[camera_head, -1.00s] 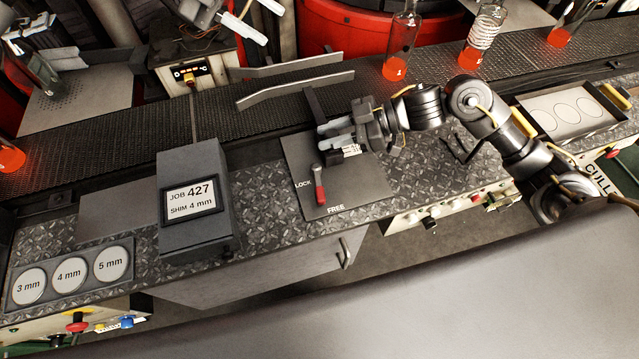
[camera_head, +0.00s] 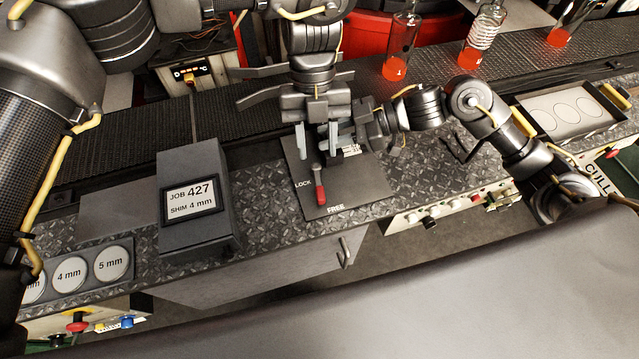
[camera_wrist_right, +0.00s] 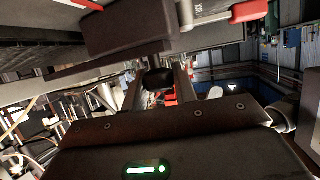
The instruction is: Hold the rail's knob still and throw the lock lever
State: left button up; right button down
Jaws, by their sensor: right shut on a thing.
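The lock lever (camera_head: 320,192) has a red grip and points down the dark plate (camera_head: 345,201), between the LOCK and FREE marks. My left gripper (camera_head: 319,154) is open above the lever's pivot end, its two fingers apart; contact with the lever cannot be told. My right gripper (camera_head: 352,143) is shut on the rail's knob at the back of the plate, mostly hidden by both grippers in the head view. In the right wrist view a dark knob (camera_wrist_right: 157,80) sits between the fingers, and the lever's red grip (camera_wrist_right: 250,11) shows at top right.
A grey display box (camera_head: 197,235) reading JOB 427, SHIM 4 mm stands left of the plate. A shim tray (camera_head: 90,283) lies far left. Bottles with orange liquid (camera_head: 399,60) stand on the conveyor behind. A tray with circles (camera_head: 565,117) is at right.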

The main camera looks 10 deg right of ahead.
aim_at(320, 193)
pick_arm(q)
jog(key=x, duration=1)
grip_shut()
